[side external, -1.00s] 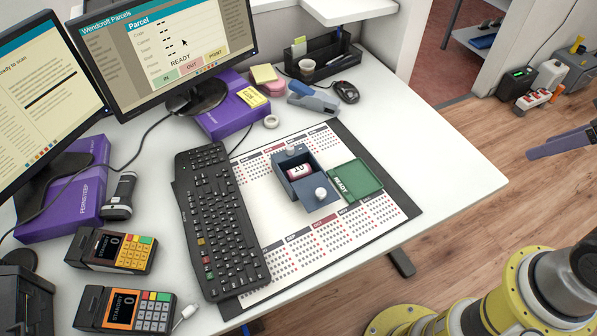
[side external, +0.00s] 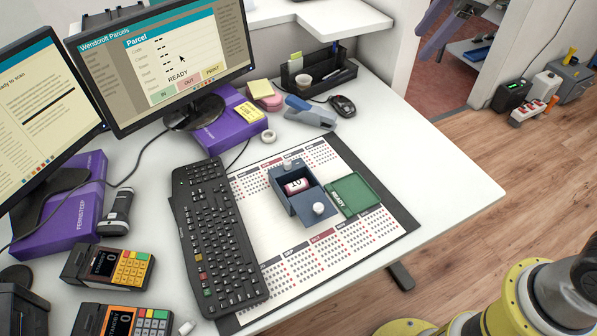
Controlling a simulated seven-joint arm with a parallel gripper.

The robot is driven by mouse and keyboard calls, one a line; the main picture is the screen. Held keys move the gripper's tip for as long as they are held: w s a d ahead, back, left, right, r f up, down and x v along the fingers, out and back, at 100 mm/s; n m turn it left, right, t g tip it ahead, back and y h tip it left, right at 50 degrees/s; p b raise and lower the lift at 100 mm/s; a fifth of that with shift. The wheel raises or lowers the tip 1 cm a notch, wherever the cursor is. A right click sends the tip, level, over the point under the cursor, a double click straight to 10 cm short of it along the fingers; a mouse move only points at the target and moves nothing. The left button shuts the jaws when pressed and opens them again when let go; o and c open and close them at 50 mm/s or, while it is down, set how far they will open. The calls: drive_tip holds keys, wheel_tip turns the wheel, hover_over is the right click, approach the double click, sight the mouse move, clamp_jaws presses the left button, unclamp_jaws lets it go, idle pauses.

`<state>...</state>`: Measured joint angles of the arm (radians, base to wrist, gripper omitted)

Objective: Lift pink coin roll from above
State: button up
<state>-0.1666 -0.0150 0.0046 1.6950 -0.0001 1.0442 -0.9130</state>
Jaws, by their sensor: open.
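The pink coin roll (side external: 296,186) lies on its side in the open part of a small blue-grey box (side external: 285,204). A white band marked 10 shows on it, and the box walls hide its lower part. A blue-grey panel with a white knob (side external: 318,208) is at the near right of the opening. A second white knob (side external: 287,163) is at the far side. My gripper (side external: 428,43) shows only in part at the top edge, as purple-grey fingers. It is open and empty, well away from the box and roll.
A green tray marked READY (side external: 357,193) stands right of the box on the calendar mat (side external: 262,225). A keyboard (side external: 215,235) lies to the left. A stapler (side external: 310,115), tape roll (side external: 268,136) and black organizer (side external: 318,69) are behind. The desk's right side (side external: 450,175) is clear.

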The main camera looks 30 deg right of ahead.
drive_tip(key=w+a+f+n+g, duration=0.2)
drive_tip(key=w+a+f+n, duration=0.1)
drive_tip(key=w+a+f, duration=0.5)
drive_tip(key=n+g, duration=0.3)
hover_over(297, 184)
drive_tip(key=shift+h, duration=0.4)
wheel_tip(297, 184, down, 28)
drive_tip(key=shift+s+a+r, duration=0.1)
drive_tip(key=shift+a+r, duration=0.05)
drive_tip(key=shift+r, duration=0.1)
drive_tip(key=shift+f, duration=3.15)
clamp_jaws()
